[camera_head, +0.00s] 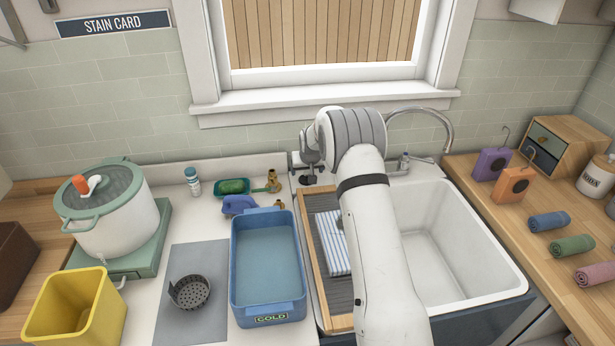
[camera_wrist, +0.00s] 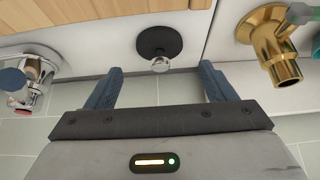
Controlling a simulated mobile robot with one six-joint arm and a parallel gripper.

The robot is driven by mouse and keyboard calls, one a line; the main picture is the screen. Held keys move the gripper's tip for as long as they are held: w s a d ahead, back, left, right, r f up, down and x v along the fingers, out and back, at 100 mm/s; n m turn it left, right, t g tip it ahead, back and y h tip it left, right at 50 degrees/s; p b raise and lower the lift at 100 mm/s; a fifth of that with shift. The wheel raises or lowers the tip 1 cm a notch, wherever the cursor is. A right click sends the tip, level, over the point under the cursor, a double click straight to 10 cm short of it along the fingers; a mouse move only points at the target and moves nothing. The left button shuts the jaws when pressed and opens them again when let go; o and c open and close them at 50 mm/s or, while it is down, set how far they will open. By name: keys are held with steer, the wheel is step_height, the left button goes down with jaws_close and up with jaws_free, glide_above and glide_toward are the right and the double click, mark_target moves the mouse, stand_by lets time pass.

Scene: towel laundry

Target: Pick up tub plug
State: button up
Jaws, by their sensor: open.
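The tub plug (camera_wrist: 160,40), a black disc with a shiny metal knob, lies on the white counter ledge in the wrist view. My gripper (camera_wrist: 161,84) is open, with one blue-grey finger on each side of the knob's line. The fingertips are short of the disc, and nothing is between them. In the head view my gripper (camera_head: 308,160) is over the back ledge, left of the sink tap.
A brass tap (camera_wrist: 273,45) is to the right in the wrist view, and a chrome fitting (camera_wrist: 30,82) to the left. The wooden-framed drainboard (camera_head: 304,245) and the white sink (camera_head: 455,255) lie in front. A blue tub (camera_head: 268,312) stands left of them.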

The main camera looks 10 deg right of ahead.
mark_target(307, 172)
steer(key=shift+p+x, duration=0.5)
steer(key=shift+x, duration=1.2)
steer(key=shift+c, duration=0.3)
steer(key=c, duration=1)
